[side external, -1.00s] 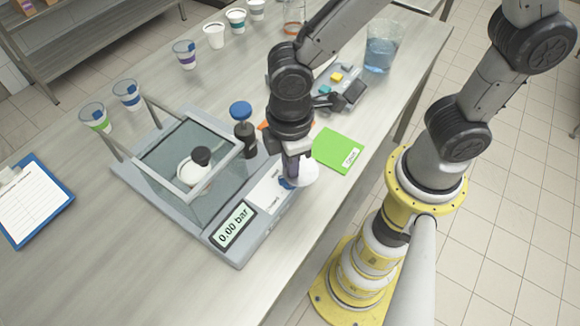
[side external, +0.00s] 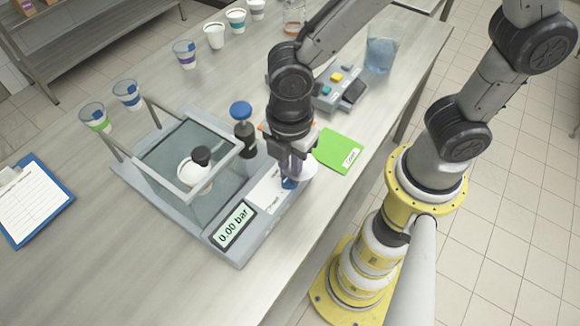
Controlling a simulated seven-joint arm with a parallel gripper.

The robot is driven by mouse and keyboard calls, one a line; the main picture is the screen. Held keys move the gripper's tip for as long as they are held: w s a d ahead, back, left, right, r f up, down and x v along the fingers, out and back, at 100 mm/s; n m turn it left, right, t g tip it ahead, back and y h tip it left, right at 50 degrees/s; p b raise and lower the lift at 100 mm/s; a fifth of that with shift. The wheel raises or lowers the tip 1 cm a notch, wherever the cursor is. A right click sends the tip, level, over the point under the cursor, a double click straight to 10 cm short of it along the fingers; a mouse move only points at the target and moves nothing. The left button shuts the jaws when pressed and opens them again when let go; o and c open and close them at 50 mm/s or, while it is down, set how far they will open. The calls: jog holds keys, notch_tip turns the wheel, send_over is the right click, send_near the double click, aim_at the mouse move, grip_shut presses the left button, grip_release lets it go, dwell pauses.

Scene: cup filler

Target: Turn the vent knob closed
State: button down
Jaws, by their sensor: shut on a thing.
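The cup filler (side external: 228,253) is a grey machine on the bench, with a display (side external: 234,226) reading 0.00 bar. The vent knob (side external: 289,184) is blue and sits on the white label panel at the machine's right end. My gripper (side external: 291,178) points down over it and is shut on it; the fingers hide most of the knob. A blue-topped black plunger (side external: 242,122) stands on the machine left of my gripper. A white cup with a black knob-like top (side external: 198,166) is under the clear hinged cover.
Several cups (side external: 185,54) stand at the back and left. A green card (side external: 338,151) and a button box (side external: 338,88) lie right of my gripper. A beaker of blue liquid (side external: 381,54) stands behind. A clipboard (side external: 32,205) is at far left.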

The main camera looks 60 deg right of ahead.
dwell(0.4)
jog(key=c, duration=0.9)
grip_release()
jog(key=shift+r, duration=4.05)
